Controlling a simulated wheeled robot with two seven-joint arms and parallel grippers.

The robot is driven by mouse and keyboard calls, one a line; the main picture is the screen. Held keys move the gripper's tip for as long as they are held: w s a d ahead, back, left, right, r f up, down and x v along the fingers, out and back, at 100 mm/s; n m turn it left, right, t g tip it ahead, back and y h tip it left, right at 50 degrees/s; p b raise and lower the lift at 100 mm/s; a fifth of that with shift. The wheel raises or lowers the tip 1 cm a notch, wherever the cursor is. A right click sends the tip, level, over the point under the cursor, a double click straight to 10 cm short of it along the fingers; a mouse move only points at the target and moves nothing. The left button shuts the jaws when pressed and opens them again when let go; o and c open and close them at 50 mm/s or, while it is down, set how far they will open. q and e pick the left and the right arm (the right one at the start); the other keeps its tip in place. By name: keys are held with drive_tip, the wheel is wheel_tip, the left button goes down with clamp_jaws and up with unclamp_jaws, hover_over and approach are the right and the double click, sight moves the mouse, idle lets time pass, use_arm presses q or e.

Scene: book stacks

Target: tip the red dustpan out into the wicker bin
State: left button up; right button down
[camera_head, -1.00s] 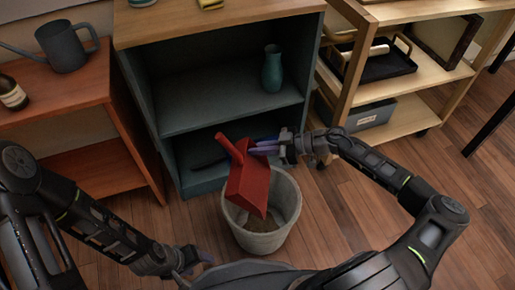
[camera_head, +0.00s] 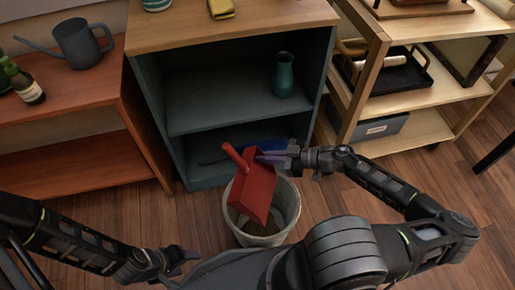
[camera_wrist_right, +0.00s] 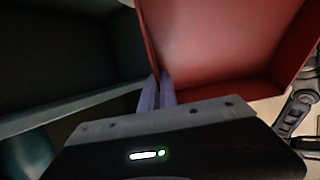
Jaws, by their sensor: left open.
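The red dustpan (camera_head: 257,190) hangs tilted over the mouth of a pale grey round bin (camera_head: 262,241), its handle pointing up and left. The bin stands upright on the floor; its wicker texture cannot be made out. Something brown shows inside, partly hidden by the pan. My right gripper (camera_head: 270,157) is shut on the dustpan's upper edge. In the right wrist view its purple fingers (camera_wrist_right: 157,92) pinch the pan's red wall (camera_wrist_right: 215,40). The pan's inside is partly seen and looks bare there. My left gripper (camera_head: 180,262) is open and empty, low and left of the bin.
A teal shelf unit (camera_head: 225,115) stands right behind the bin, with a teal vase (camera_head: 283,75) on it and a blue item on its lowest shelf. An orange shelf (camera_head: 80,135) is at left, a light wood rack (camera_head: 352,95) at right.

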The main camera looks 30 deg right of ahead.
drive_tip(key=shift+w+a+r, duration=0.2)
drive_tip(key=shift+w+a, duration=0.2)
drive_tip(key=shift+a, duration=0.2)
drive_tip(key=shift+w+d, duration=0.1)
